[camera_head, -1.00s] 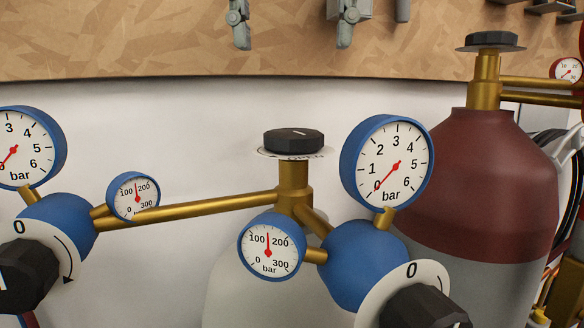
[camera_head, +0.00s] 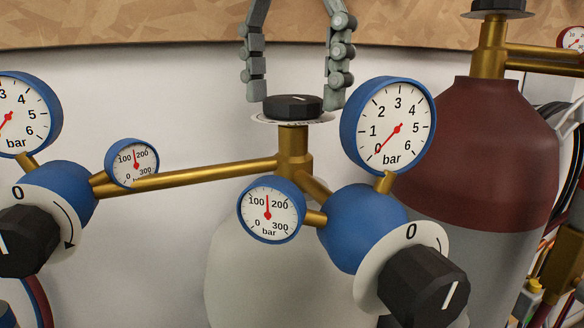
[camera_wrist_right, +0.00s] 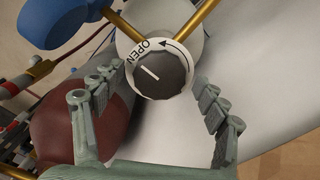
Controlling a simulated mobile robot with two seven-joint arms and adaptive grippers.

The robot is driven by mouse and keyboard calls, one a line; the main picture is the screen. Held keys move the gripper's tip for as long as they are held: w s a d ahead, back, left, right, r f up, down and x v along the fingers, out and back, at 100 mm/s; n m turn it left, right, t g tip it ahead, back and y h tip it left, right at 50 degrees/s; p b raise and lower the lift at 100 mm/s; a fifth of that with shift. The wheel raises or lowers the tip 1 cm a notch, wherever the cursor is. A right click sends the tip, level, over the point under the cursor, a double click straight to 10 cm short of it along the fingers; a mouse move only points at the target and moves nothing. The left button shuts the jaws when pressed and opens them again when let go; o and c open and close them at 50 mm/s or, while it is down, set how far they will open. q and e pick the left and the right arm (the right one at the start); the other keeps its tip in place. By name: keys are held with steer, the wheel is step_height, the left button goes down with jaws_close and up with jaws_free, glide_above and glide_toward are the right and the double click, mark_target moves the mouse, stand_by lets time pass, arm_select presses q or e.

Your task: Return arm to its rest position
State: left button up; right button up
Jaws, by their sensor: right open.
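My right gripper (camera_head: 297,94) reaches down from the top of the head view. Its two grey jointed fingers are apart, one on each side of a black valve knob (camera_head: 293,106) on the middle gas bottle. In the right wrist view, the open fingers (camera_wrist_right: 160,78) flank this knob (camera_wrist_right: 162,74), which has a white "OPEN" disc with an arrow. A gap shows between each finger and the knob, and nothing is held. My right arm is mostly out of the head view. My left gripper is not in view.
Blue regulators with gauges (camera_head: 388,125) and black knobs (camera_head: 425,285) stand in front of the white bottle (camera_head: 235,255). A brass pipe (camera_head: 205,175) runs left. A dark red and grey bottle (camera_head: 490,160) stands at right. A wood-patterned surface (camera_head: 150,22) is behind.

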steer(key=m, duration=0.5)
steer(key=shift+m, duration=1.8)
steer(key=shift+a, duration=0.1)
